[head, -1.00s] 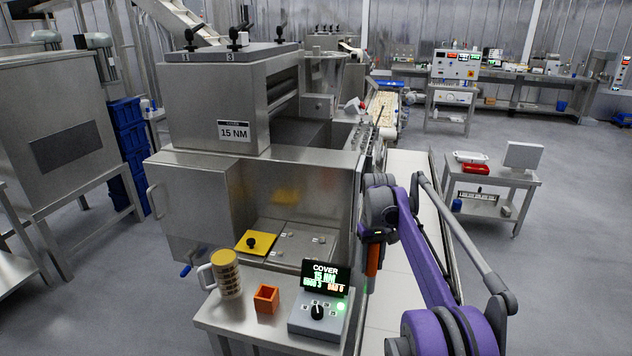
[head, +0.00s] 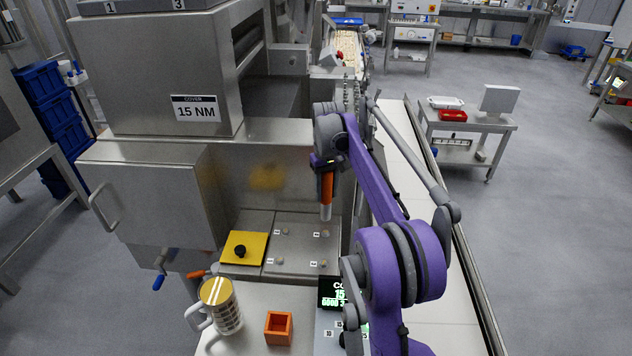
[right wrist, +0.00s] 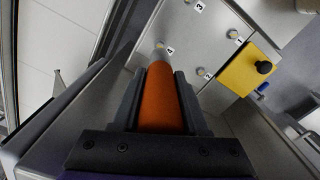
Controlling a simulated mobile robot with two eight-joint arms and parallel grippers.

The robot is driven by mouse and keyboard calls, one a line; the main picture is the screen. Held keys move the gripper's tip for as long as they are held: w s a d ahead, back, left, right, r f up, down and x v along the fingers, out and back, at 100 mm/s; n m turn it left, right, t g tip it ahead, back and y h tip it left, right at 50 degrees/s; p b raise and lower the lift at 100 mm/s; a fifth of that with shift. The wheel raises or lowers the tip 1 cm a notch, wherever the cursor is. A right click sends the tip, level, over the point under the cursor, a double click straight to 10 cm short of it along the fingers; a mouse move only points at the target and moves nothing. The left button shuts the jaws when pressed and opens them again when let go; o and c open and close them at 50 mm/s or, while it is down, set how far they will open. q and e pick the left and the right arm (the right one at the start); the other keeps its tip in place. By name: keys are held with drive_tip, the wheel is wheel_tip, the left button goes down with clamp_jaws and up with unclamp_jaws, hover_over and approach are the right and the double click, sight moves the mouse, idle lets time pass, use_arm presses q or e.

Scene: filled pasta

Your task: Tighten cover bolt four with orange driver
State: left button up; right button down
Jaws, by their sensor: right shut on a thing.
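My right gripper (head: 325,162) is shut on the orange driver (head: 327,187) and holds it upright, its grey shaft pointing down. In the right wrist view the driver (right wrist: 160,98) lies between the fingers, its tip at the bolt labelled 4 (right wrist: 160,46). In the head view the tip is just above or at the far right bolt (head: 326,234) of the steel cover plate (head: 300,248). Contact cannot be told. Bolts 1 (right wrist: 232,34), 2 (right wrist: 203,72) and 3 (right wrist: 188,2) stand clear. My left gripper is not in view.
A yellow plate with black knob (head: 255,243) sits left of the bolts. On the near bench are a mug-like container (head: 222,305), an orange square holder (head: 279,328) and a torque display (head: 331,292), partly hidden by my arm. The steel machine wall (head: 240,165) rises behind.

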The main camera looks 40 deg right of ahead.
sight(327, 203)
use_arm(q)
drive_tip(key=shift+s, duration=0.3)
use_arm(e)
drive_tip(key=shift+s+r, duration=0.15)
drive_tip(key=shift+s, duration=0.2)
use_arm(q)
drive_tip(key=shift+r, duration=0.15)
use_arm(e)
drive_tip(key=shift+w+f, duration=0.1)
drive_tip(key=shift+f, duration=0.35)
drive_tip(key=shift+f+b, duration=0.65)
drive_tip(key=shift+f, duration=0.75)
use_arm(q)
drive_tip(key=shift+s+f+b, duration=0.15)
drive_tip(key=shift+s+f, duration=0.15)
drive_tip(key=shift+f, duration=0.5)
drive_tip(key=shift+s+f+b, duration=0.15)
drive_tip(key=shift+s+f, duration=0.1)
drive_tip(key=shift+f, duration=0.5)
use_arm(e)
drive_tip(key=shift+f, duration=0.95)
